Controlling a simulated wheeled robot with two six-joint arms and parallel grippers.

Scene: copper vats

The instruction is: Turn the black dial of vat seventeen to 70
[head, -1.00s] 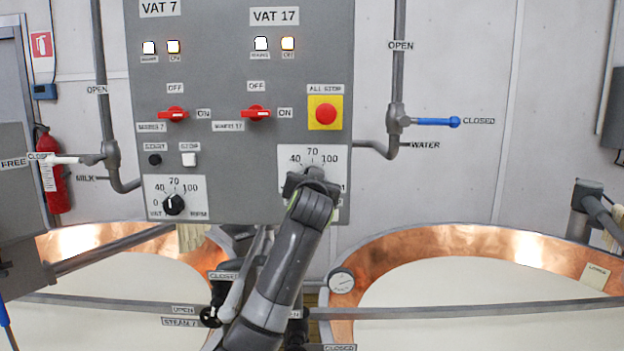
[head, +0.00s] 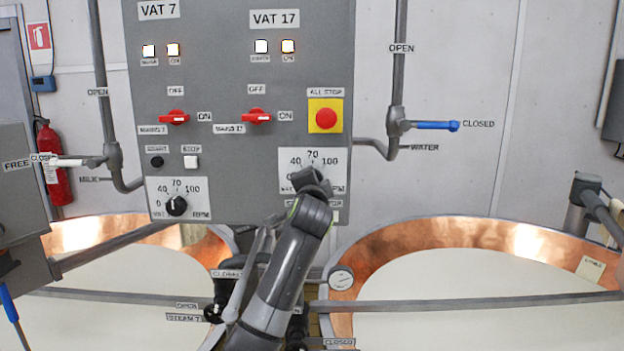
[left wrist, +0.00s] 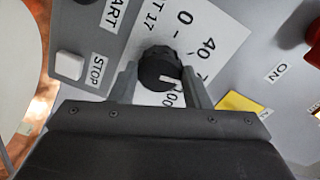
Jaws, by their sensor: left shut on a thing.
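The black dial of vat seventeen (left wrist: 158,66) sits on a white scale plate, which shows in the head view (head: 327,160) below the VAT 17 column. My left gripper (head: 308,178) is at this plate and hides the dial in the head view. In the left wrist view its two fingers (left wrist: 160,76) stand on either side of the dial, shut on it. The dial's white mark points right in that view, toward the side between 40 and 100; the exact reading is unclear because a finger covers part of the scale. My right gripper is not in view.
The red all-stop button (head: 326,117) is just above the plate. A red mains switch (head: 257,116) and the vat 7 dial (head: 176,205) share the panel. A water pipe with a blue lever (head: 436,126) is to the right. Copper vats (head: 440,235) stand below.

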